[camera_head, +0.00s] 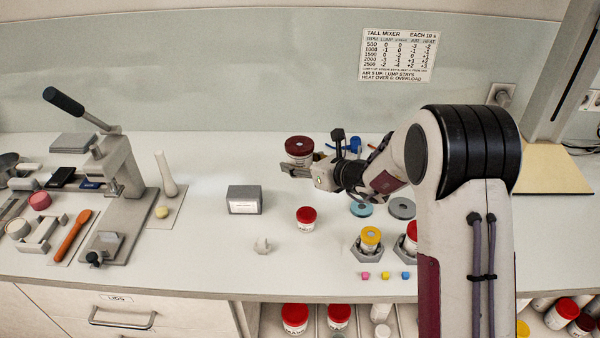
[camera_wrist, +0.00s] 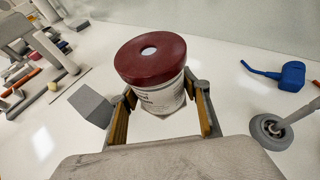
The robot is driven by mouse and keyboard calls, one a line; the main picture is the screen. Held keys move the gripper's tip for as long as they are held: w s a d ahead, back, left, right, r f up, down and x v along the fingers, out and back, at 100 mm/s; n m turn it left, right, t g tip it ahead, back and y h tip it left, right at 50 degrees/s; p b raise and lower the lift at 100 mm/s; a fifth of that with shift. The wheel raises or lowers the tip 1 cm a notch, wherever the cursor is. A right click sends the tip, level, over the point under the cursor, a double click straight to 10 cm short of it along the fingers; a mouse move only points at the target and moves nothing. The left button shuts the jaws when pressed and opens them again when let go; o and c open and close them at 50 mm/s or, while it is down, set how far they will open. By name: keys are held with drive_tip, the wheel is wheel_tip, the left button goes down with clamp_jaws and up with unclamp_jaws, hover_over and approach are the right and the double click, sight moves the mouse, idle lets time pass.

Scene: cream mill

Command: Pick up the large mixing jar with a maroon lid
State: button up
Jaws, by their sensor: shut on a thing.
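The large mixing jar has a maroon lid (camera_head: 299,144) with a pale round spot on top and a white labelled body (camera_wrist: 163,97). It is upright or nearly so in the head view, at the back middle of the counter. My gripper (camera_head: 297,168) reaches it from the right and is shut on its body, below the lid. In the wrist view the jar stands between the two fingers of my gripper (camera_wrist: 163,118), tilted in the picture. The jar's lower part is hidden by the gripper. I cannot tell whether its base touches the counter.
A grey box (camera_head: 244,199) and a red-lidded jar (camera_head: 306,220) stand in front of the held jar. A yellow-lidded jar (camera_head: 370,239) sits in a grey holder. A lever press (camera_head: 117,190) stands left. A blue tool (camera_wrist: 288,76) lies right in the wrist view.

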sight(300, 151)
drive_tip(key=shift+r, duration=1.8)
